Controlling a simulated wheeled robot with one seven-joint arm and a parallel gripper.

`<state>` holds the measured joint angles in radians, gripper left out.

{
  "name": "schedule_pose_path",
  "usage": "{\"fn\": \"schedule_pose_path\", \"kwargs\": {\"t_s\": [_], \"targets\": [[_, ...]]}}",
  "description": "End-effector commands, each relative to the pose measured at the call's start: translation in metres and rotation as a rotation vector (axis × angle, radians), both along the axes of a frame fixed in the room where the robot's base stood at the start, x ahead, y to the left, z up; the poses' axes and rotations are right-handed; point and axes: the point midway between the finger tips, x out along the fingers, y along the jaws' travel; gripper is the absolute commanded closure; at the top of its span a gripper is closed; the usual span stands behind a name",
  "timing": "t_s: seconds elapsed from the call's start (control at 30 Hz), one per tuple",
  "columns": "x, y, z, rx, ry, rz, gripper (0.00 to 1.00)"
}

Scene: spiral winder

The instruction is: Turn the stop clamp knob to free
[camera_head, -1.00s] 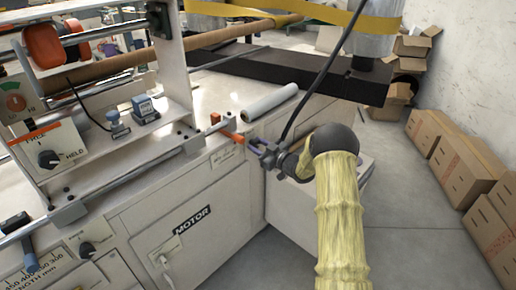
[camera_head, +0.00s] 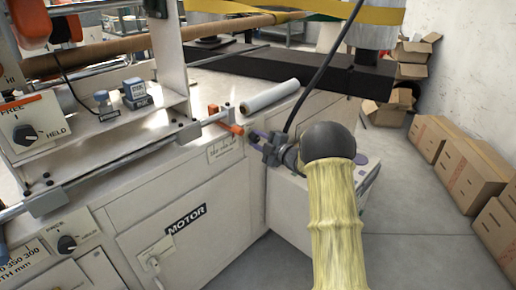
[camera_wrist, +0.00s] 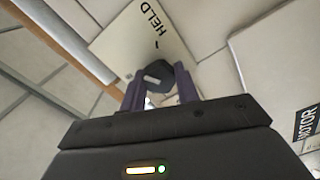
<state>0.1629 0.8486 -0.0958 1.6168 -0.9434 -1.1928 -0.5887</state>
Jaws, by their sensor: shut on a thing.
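The stop clamp knob (camera_wrist: 158,76), dark with a pale mark on its face, sits between the two purple fingers of my gripper (camera_wrist: 160,88) in the wrist view. The fingers are shut on it. A pale plate (camera_wrist: 138,35) behind it reads HELD, with a short tick beside the word. The FREE word is not visible there, and I cannot tell which mark the knob points to. In the head view my gripper (camera_head: 257,138) is at the machine's right front corner, beside an orange stop piece (camera_head: 229,127), and hides the knob.
Another FREE/HELD knob (camera_head: 25,134) is on the upper left panel, and a similar dark knob (camera_head: 67,243) is lower down. A metal rod (camera_head: 130,160) runs along the front. A white roll (camera_head: 270,97) lies on top. Cardboard boxes (camera_head: 450,160) line the right wall; the floor between is clear.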

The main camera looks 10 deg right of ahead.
Motion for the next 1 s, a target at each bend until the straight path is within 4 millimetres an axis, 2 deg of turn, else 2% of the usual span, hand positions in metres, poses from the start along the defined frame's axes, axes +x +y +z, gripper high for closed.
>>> {"fn": "schedule_pose_path", "kwargs": {"t_s": [0.03, 1.0], "targets": [[-0.0001, -0.0001, -0.0063, -0.037, -0.026, -0.001, 0.92], [-0.0001, -0.0003, -0.0075, -0.742, -0.535, 0.0, 0.92]]}}
